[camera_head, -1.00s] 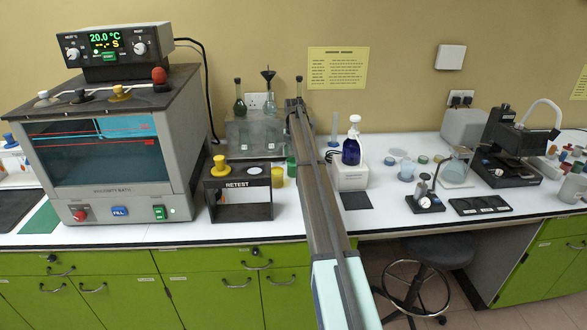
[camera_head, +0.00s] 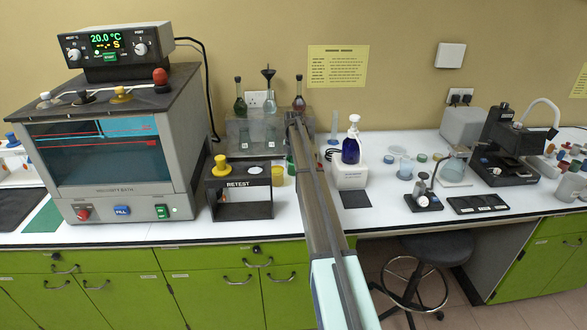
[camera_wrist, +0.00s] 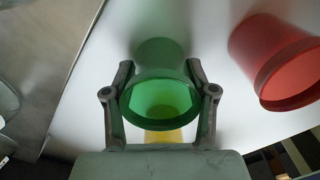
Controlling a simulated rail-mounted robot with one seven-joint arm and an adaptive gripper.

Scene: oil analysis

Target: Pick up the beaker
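In the wrist view a green beaker (camera_wrist: 160,72) stands on the white bench, its open rim facing the camera. My gripper (camera_wrist: 160,67) has one finger on each side of it, the tips close to its wall. I cannot tell whether the fingers press on it or a small gap is left. In the head view only a sliver of the green beaker (camera_head: 290,166) shows beside my arm, and my gripper is hidden behind the arm.
A red beaker (camera_wrist: 272,62) stands to the right in the wrist view. A yellow beaker (camera_head: 277,176) is beside the green one, left of my arm. The black RETEST stand (camera_head: 240,210) and viscosity bath (camera_head: 105,160) are further left; a white block (camera_head: 350,178) with a blue bottle is right.

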